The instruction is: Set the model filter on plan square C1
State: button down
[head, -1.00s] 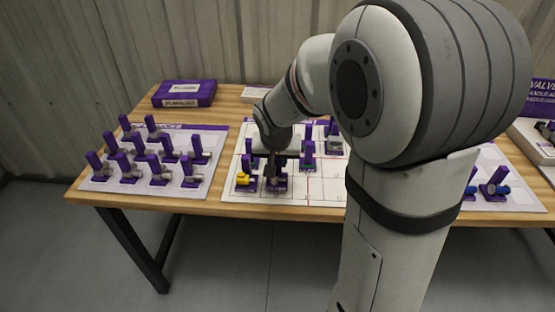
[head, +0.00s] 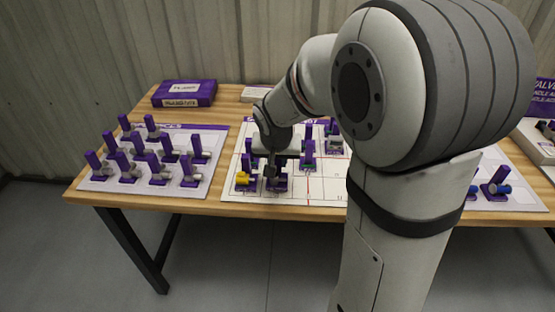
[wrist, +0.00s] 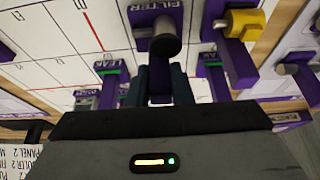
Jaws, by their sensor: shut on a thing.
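The model filter (wrist: 153,40) is a purple piece with a FILTER label and a dark grey cylinder. My gripper (wrist: 161,88) is shut on its purple upright post in the wrist view. In the head view, my gripper (head: 272,170) is at the front left of the white plan sheet (head: 318,186), with the filter (head: 279,184) beneath it. The filter is upright, at or just above the sheet; I cannot tell whether it touches. The square's letters cannot be read, and my gripper hides part of the model.
A yellow-bodied model (head: 243,178) stands close to the left of the filter. Other purple models (head: 307,158) stand behind and to the right. A left sheet (head: 197,187) holds several grey-fitted models. A purple box (head: 184,93) lies at the back. Front-right plan squares are clear.

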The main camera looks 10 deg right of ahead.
jog(key=shift+f+b, duration=0.5)
jog(key=shift+f, duration=0.05)
jog(key=c, duration=1.2)
grip_release()
jog(key=shift+r, duration=0.2)
jog(key=shift+r+p, duration=0.4)
jog(key=shift+r, duration=0.05)
jog(key=shift+r+p, duration=2.3)
jog(key=shift+r, duration=1.25)
